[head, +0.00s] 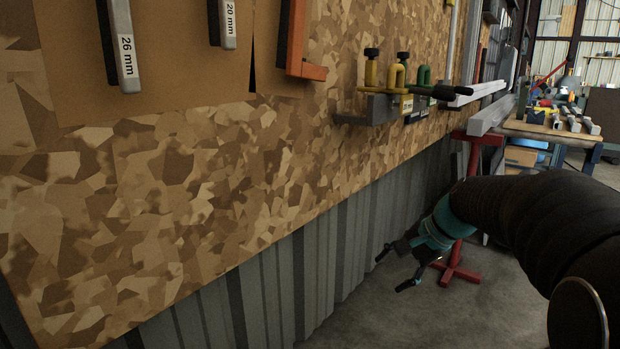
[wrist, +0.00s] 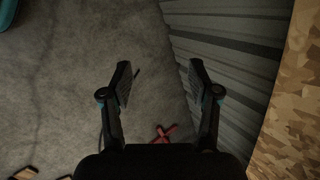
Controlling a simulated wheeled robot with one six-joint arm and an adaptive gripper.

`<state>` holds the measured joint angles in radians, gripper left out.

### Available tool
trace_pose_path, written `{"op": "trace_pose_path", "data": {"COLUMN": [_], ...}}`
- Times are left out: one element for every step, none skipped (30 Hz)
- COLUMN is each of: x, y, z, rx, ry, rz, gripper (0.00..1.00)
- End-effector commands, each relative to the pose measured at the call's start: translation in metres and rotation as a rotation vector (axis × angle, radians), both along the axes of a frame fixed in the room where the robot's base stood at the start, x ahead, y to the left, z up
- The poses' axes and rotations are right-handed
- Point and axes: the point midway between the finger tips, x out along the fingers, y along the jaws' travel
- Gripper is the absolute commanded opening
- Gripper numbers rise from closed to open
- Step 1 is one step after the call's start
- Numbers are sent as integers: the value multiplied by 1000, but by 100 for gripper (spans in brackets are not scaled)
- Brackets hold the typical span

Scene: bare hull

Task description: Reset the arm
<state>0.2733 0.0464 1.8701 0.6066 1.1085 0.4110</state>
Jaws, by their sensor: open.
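My gripper (head: 394,268) is at the lower right of the head view, at the end of my dark arm with teal bands. Its two black fingers are spread apart and empty, and it hangs in front of the grey corrugated wall, above the concrete floor. In the wrist view my gripper (wrist: 160,82) shows both fingers apart with only floor visible between them.
A chipboard panel (head: 150,200) with hanging tools fills the left, above a corrugated wall (head: 300,270). A bracket (head: 375,108) with coloured clamps juts out. A red stand (head: 458,272) is on the floor behind my gripper. A cluttered workbench (head: 550,130) stands farther back.

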Motion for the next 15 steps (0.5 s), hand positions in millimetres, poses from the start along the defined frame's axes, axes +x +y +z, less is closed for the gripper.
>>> {"op": "trace_pose_path", "data": {"x": [-22,-35,-50,-62,-73,-88,-99,-110,-123,-133,-143,-156,-165,-174,-185], "y": [2,1,0,0,-1,-2,-2,-2,-3,-3,-4,-4,-4,-4,-4], "z": [-5,-9,-13,-17,-20,-23,-26,-28,-31,-33,-35,-37,-39,-41,-43], "rx": [-80,-129,-191,-236,-279,-334,-373,-410,-457,-490,-523,-564,-593,-618,-651], "ry": [-25,-38,-57,-69,-81,-96,-107,-116,-130,-140,-148,-161,-169,-177,-189], "rz": [72,119,178,222,264,321,361,400,449,485,520,560,588,613,642], "gripper": [61,61,61,61,61,61,61,61,61,61,61,61,61,61,61]}}
